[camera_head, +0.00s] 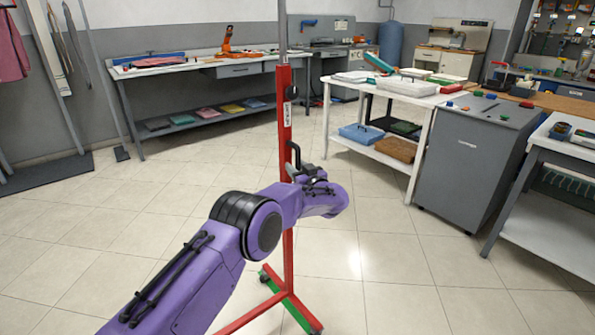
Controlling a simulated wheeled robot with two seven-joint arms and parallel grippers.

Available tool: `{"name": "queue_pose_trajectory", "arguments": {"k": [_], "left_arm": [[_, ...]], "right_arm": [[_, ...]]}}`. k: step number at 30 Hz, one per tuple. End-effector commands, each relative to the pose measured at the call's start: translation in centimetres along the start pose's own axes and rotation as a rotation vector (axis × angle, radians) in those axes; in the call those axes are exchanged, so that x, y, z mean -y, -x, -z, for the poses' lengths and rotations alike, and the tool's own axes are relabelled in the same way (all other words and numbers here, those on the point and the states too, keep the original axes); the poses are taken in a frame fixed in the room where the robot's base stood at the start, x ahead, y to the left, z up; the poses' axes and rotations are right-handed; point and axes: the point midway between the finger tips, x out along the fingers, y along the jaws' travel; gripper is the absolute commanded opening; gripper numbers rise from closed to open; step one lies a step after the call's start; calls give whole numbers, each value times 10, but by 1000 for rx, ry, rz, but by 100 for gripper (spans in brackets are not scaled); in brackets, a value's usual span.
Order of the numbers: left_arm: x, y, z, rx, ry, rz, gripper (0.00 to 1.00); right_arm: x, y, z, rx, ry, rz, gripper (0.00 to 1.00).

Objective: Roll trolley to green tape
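The trolley is a tall stand with a red upright post (284,112), a thin grey pole above it and a black handle (295,155) on its side. Its low base has red legs and small dark casters (264,277). A green strip (297,313) runs along the floor-level base between casters; I cannot tell whether it is tape or part of the trolley. My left gripper (297,171) is at the post by the handle, seen from behind. My purple wrist hides part of it, so its grip is unclear. My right gripper is out of view.
A grey cabinet (462,170) and a white shelf table (375,152) stand to the right. A workbench (172,67) runs along the back wall. A grey table (550,235) is at the far right. Tiled floor (385,250) is open around the trolley.

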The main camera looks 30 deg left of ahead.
Motion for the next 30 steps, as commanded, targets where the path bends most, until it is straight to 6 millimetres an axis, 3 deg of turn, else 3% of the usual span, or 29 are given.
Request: {"name": "queue_pose_trajectory", "arguments": {"k": [10,21,25,30], "left_arm": [[-7,11,-3,7,-1,-10,40],[-6,89,-2,5,-2,-10,40],[-4,103,-3,7,-2,-6,40],[-4,107,-3,7,-2,-4,40]], "right_arm": [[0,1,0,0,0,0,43],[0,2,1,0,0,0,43],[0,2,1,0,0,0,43],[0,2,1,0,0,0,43]]}}
